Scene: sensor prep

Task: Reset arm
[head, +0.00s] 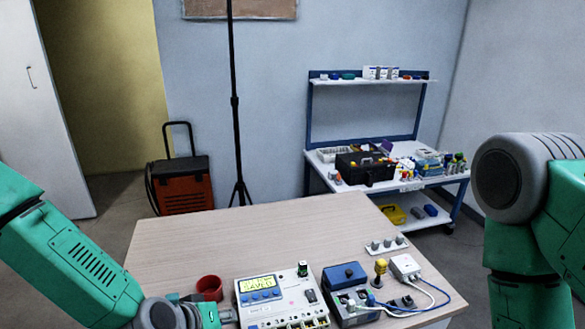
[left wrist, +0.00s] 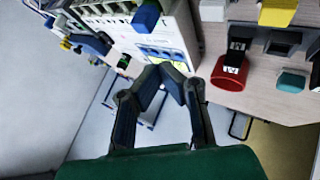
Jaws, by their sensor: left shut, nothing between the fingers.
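My left gripper (head: 229,315) is at the bottom of the head view, low by the front of the wooden table (head: 190,250), just left of the white instrument with a yellow display (head: 280,303). In the left wrist view its two dark fingers (left wrist: 165,74) meet at the tips with nothing between them. The instrument (left wrist: 168,28) lies beyond the fingertips there; I cannot tell if they touch it. My right arm shows at the right edge of the head view, but its gripper is out of the picture.
A red cup (head: 209,287) stands close beside the left gripper. A blue-grey box (head: 345,278), a yellow-topped knob (head: 380,268) and a white cabled box (head: 405,266) stand right of the instrument. The table's back left is clear. A loaded workbench (head: 405,186) stands behind.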

